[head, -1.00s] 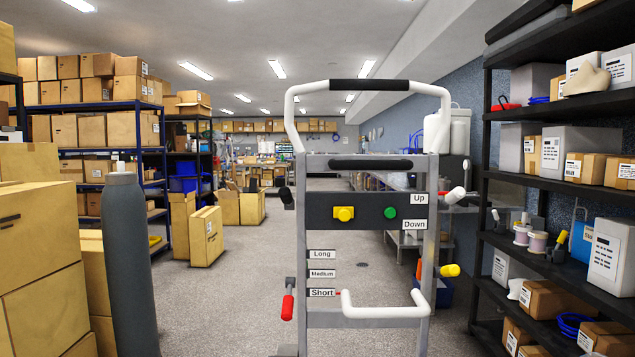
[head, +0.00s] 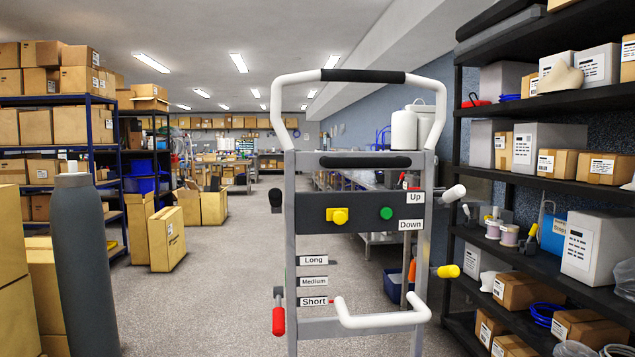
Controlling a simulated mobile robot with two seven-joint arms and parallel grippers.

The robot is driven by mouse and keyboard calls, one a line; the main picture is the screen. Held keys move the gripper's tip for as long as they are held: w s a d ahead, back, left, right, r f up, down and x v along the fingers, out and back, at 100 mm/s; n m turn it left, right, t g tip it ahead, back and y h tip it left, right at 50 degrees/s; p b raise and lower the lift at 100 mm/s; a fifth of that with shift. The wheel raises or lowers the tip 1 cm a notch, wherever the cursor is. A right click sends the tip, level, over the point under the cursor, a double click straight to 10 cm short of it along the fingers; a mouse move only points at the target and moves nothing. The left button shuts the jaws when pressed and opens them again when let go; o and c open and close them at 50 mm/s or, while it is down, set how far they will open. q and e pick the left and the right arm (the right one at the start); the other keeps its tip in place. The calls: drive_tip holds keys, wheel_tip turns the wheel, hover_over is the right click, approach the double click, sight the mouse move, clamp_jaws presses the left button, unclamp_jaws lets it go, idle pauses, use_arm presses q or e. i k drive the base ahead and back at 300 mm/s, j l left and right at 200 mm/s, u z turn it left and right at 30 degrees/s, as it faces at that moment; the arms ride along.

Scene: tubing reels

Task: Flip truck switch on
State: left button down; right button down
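The truck is a grey upright metal frame in the middle of the head view, with a white tubular handle (head: 439,104) with a black grip at its top. Its dark control panel (head: 361,213) faces me and carries a yellow knob (head: 339,215) and a green round button (head: 386,213). "Up" and "Down" labels are on the panel's right. A red-handled lever (head: 278,320) is at the left post by the "Short" label, and a yellow-ended lever (head: 446,271) is at the right post. Which control is the switch, and its state, I cannot tell. Neither gripper is in view.
A black shelf rack (head: 558,101) with boxes, spools and cables stands close on the right. A tall grey cylinder (head: 85,270) and stacked cartons (head: 12,285) stand near on the left. Open cartons (head: 166,240) sit on the floor behind. Grey floor is clear left of the truck.

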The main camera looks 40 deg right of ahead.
sight(275, 194)
drive_tip(key=i+z, duration=0.1)
drive_tip(key=z, duration=0.3)
drive_tip(key=i+j+z, duration=0.1)
drive_tip(key=z, duration=0.25)
drive_tip(key=i+j+z, duration=0.1)
drive_tip(key=z, duration=0.3)
drive_tip(key=i+j+z, duration=0.15)
drive_tip(key=z, duration=0.3)
drive_tip(key=i+j+z, duration=0.25)
drive_tip(key=z, duration=0.15)
drive_tip(key=i+j+z, duration=0.15)
drive_tip(key=j+z, duration=0.15)
drive_tip(key=z, duration=0.15)
